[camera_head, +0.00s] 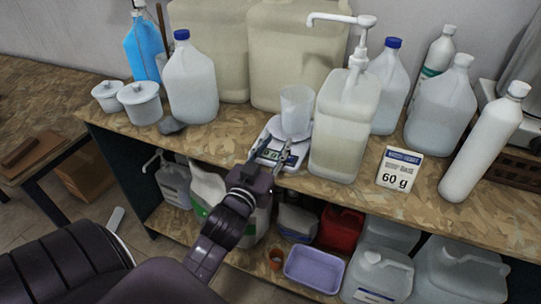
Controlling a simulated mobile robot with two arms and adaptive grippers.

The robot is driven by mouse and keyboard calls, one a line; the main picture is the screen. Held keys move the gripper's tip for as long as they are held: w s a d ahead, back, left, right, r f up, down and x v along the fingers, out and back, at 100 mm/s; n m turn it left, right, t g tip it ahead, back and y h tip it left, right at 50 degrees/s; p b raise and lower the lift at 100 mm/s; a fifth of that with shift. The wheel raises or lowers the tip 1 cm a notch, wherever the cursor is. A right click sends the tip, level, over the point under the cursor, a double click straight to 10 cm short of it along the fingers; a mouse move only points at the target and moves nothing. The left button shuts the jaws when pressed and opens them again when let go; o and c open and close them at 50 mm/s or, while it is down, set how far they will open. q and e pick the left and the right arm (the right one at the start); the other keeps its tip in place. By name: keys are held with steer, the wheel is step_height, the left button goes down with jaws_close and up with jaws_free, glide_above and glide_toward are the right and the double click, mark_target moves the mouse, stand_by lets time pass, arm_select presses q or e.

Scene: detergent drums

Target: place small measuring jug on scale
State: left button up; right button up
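The small measuring jug (297,108) is a translucent, pale cup. It stands upright and appears to rest on the round plate of the scale (272,155), a small white device with a greenish display at the front of the upper shelf. My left gripper (276,145) reaches in from the front, over the scale's display. Its two fingers are spread, with nothing visible between them, just in front of the jug. I cannot tell whether a fingertip touches the scale. My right gripper is not in view.
A large pump canister (343,125) stands close to the right of the jug. Big drums (290,60) stand behind. A "60 g" card (399,169) and a white bottle (484,150) are to the right. Open shelf (217,140) shows left of the scale. Canisters and a purple tub (314,270) are below.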

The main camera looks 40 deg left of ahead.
arm_select(q)
steer(key=v, duration=0.3)
steer(key=shift+s+d, duration=0.1)
steer(key=shift+s, duration=0.25)
stand_by(1.7)
